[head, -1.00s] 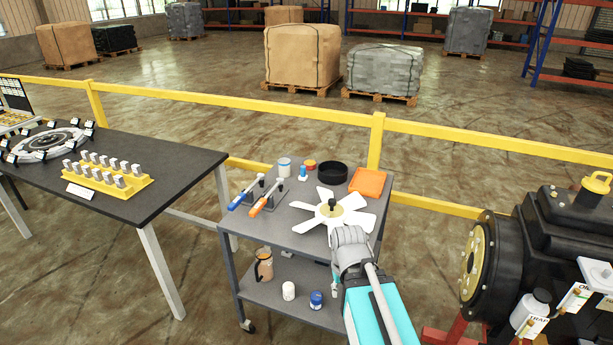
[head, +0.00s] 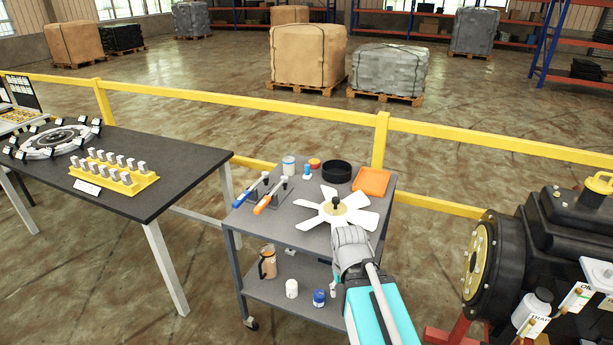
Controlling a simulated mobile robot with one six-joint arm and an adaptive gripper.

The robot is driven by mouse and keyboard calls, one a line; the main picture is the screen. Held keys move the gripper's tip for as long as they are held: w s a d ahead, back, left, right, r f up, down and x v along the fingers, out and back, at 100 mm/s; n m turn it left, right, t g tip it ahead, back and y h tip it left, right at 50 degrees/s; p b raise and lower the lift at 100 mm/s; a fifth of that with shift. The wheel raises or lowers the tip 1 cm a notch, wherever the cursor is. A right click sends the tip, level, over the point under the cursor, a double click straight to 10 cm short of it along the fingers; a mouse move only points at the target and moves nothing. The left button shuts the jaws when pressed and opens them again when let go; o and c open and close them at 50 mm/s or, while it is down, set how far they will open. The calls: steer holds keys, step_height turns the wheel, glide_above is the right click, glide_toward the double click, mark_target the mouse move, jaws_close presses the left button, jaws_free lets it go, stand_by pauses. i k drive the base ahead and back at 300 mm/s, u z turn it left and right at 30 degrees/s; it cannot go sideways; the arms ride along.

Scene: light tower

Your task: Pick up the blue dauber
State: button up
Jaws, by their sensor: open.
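The blue dauber appears to be the small blue bottle with a pale top (head: 307,172), upright near the back of the grey cart's top (head: 290,232). It stands between a white-and-blue can (head: 289,165) and a black round tray (head: 337,172). My gripper (head: 349,238) is at the end of my grey and teal arm, over the front right of the cart. It is open, apart from the dauber and nearer to me. Its fingers are hard to make out from behind. A white fan wheel with a dark centre knob (head: 338,212) lies just beyond it.
The lower shelf holds a jug (head: 267,265) and jars. A black machine (head: 520,250) stands right, a dark table (head: 165,165) left.

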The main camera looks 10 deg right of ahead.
mark_target(308, 175)
steer(key=u, duration=0.35)
steer(key=k, duration=0.45)
steer(key=u, duration=1)
steer(key=k, duration=0.9)
steer(key=u, duration=0.55)
steer(key=i, duration=1.6)
steer(key=z, duration=0.25)
steer(key=i, duration=0.8)
steer(key=z, duration=0.4)
steer(key=i, duration=0.85)
steer(key=z, duration=0.4)
